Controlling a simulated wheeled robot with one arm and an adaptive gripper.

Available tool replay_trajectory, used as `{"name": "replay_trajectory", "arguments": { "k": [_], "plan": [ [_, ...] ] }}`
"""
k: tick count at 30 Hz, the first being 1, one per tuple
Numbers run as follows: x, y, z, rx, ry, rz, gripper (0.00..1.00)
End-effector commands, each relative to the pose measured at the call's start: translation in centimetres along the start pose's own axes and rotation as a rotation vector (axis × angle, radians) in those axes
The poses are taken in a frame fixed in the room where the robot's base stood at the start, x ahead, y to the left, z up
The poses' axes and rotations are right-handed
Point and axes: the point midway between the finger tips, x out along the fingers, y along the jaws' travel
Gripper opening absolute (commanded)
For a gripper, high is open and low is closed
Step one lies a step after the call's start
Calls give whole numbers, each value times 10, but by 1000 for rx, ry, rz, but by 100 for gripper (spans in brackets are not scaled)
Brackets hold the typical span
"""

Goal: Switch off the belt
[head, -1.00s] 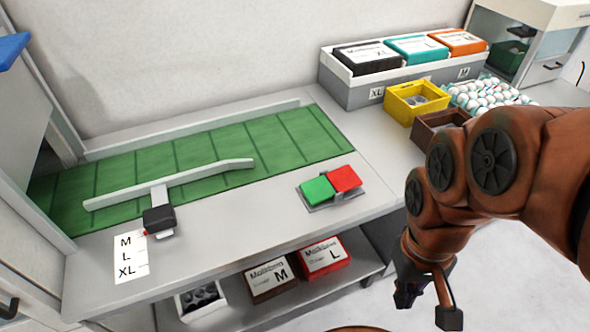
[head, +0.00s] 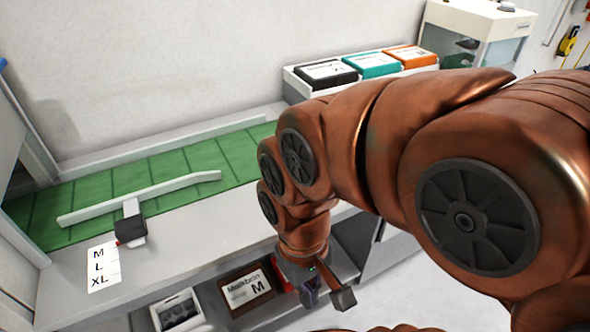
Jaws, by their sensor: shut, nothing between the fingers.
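The green belt (head: 88,209) runs along the back of the workbench, below the wall. The switch box with one green and one red button is hidden behind my arm. My gripper (head: 309,297) points down in front of the bench's front edge, near the lower shelf. Its fingers look shut with nothing between them, though they are small and dark.
A white diverter bar (head: 150,196) crosses the belt, with a black block (head: 131,230) by the M/L/XL label (head: 102,267). Cartons stand in a grey rack (head: 300,85) at the back. An M carton (head: 247,288) and a pale bin (head: 178,314) sit on the lower shelf.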

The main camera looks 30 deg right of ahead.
Motion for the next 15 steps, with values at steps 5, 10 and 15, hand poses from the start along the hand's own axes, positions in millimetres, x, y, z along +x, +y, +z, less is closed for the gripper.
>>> {"name": "replay_trajectory", "arguments": {
  "k": [5, 10, 15],
  "plan": [
    [-9, 3, -16, -6, 7, 4, 0],
    [-34, 15, -61, -17, 31, 16, 0],
    [-60, 36, -117, -23, 61, 31, 0]
  ]
}}
